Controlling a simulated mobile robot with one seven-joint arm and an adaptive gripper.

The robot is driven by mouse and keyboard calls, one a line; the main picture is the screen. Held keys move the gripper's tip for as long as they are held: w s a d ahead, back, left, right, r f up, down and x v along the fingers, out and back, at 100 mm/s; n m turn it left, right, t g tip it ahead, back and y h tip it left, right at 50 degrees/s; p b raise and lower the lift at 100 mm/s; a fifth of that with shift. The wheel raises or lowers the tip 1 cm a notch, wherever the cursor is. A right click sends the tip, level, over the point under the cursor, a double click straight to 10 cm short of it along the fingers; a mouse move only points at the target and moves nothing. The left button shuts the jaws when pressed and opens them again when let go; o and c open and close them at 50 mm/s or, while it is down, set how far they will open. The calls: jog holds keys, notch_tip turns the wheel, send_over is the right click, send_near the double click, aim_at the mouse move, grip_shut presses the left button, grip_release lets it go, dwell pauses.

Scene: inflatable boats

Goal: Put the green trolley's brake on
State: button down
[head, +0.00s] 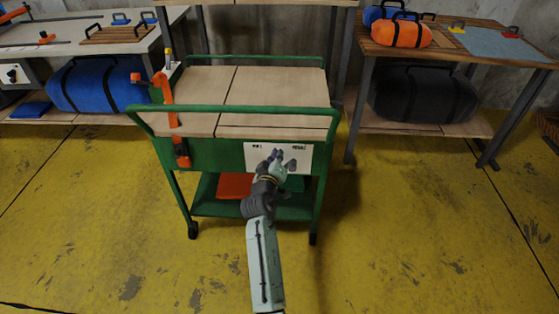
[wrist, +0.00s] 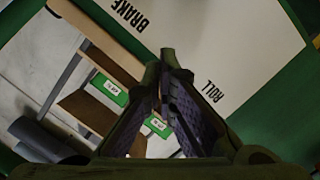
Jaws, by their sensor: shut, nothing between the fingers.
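The green trolley (head: 240,111) stands in the middle of the head view, with a pale wooden top. Its front panel carries a white plate (head: 253,163) with two small words. In the wrist view the plate (wrist: 235,40) reads BRAKE at the upper left and ROLL at the lower right. I cannot make out a brake lever or knob on the plate; my gripper covers part of it. My gripper (head: 282,160) is shut and empty in front of the plate. Its fingertips (wrist: 168,62) lie between the two words in the wrist view. Whether they touch anything is unclear.
An orange clamp-like bar (head: 167,105) hangs at the trolley's left side. A red item (head: 235,186) lies on its lower shelf. Tables with a blue bag (head: 88,84), an orange bag (head: 401,33) and a dark bag (head: 423,94) stand behind. The yellow floor (head: 420,220) is clear at right.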

jog(key=b+v, duration=0.1)
jog(key=v, duration=0.8)
jog(key=shift+d+f+b, duration=0.2)
jog(key=shift+f+b, duration=0.05)
jog(key=shift+b, duration=0.05)
jog(key=shift+s, duration=0.1)
